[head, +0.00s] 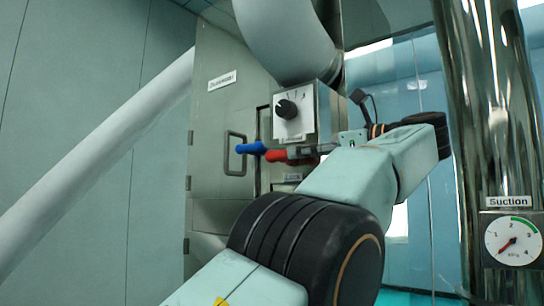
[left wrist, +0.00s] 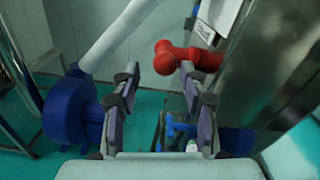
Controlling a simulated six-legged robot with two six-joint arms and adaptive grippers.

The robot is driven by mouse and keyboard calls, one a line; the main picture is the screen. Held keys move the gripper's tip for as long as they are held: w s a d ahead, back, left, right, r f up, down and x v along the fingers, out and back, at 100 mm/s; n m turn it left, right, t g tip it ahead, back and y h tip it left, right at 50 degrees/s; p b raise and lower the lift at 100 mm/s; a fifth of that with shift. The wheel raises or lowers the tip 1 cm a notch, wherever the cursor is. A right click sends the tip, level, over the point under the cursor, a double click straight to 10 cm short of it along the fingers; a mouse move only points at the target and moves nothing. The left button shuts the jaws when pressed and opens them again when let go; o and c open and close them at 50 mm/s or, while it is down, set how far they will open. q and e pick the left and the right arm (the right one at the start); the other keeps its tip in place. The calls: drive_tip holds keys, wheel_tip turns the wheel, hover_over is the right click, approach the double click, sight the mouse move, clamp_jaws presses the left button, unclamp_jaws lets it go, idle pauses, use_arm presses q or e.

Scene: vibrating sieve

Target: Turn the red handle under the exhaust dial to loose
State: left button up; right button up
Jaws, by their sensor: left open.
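The exhaust dial (head: 287,108) is a black knob on the white face of a grey box in the head view. The red handle (head: 276,156) sticks out below it and shows in the left wrist view as a red, T-like shape (left wrist: 183,55). My left gripper (head: 312,150) is beside the handle in the head view, partly hidden by my own arm. In the left wrist view the gripper (left wrist: 158,72) is open, with the handle just past and near its right fingertip. I cannot tell whether they touch. My right gripper is not in view.
A blue handle (head: 250,148) sits left of the red one, before a grey cabinet door (head: 218,110). A pale pipe (head: 100,148) slants at left. A shiny column with a Suction gauge (head: 514,240) stands at right. A blue machine (left wrist: 70,108) shows at left in the wrist view.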

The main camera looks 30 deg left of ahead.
sight(275, 160)
use_arm(q)
drive_tip(key=a, duration=0.1)
drive_tip(key=w+a, duration=0.1)
drive_tip(key=a, duration=0.2)
drive_tip(key=shift+w+a+f+b, duration=0.2)
drive_tip(key=shift+w+a+b, duration=0.05)
drive_tip(key=shift+w+b, duration=0.15)
drive_tip(key=a, duration=0.1)
drive_tip(key=s+a, duration=0.1)
drive_tip(key=a, duration=0.1)
drive_tip(key=shift+a+r, duration=0.15)
drive_tip(key=shift+a, duration=0.4)
drive_tip(key=shift+w+d, duration=0.25)
drive_tip(key=shift+w, duration=0.15)
drive_tip(key=shift+c, duration=0.2)
drive_tip(key=shift+w+d, duration=0.1)
drive_tip(key=shift+d, duration=0.45)
drive_tip(key=shift+c, duration=2.3)
drive_tip(key=shift+s+a, duration=0.3)
drive_tip(key=shift+s, duration=0.05)
drive_tip(key=c, duration=0.3)
drive_tip(key=shift+w, duration=0.1)
clamp_jaws()
drive_tip(key=shift+d, duration=0.1)
